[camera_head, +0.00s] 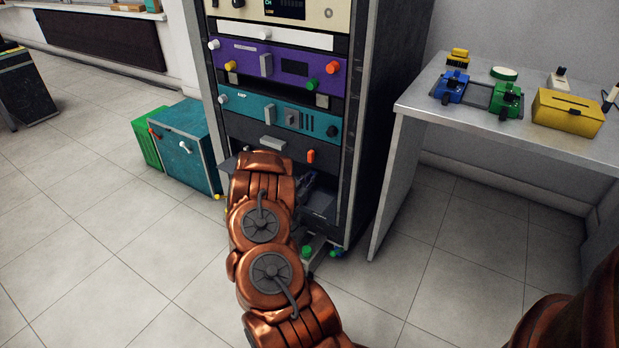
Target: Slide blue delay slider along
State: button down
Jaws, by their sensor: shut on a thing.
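My copper arm reaches forward to the lower part of the rack and covers much of it. A dark part of my gripper (306,184) shows just right of the arm's end, in front of a low bay. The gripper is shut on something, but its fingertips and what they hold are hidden. I cannot make out the blue delay slider; it may be behind my arm. The rack (372,120) holds stacked panels. A dark panel just above my arm has a grey handle (272,143) and an orange knob (311,156).
Above are a teal panel (262,108) and a purple panel (235,55). Teal and green boxes (188,145) stand left of the rack. A grey table (425,101) at the right carries blue, green and yellow devices.

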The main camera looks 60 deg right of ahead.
aim_at(324, 176)
jog(key=shift+s+p, duration=0.9)
jog(key=shift+s, duration=0.7)
jog(key=c, duration=1.1)
grip_release()
jog(key=a, duration=1.2)
jog(key=shift+s, duration=0.25)
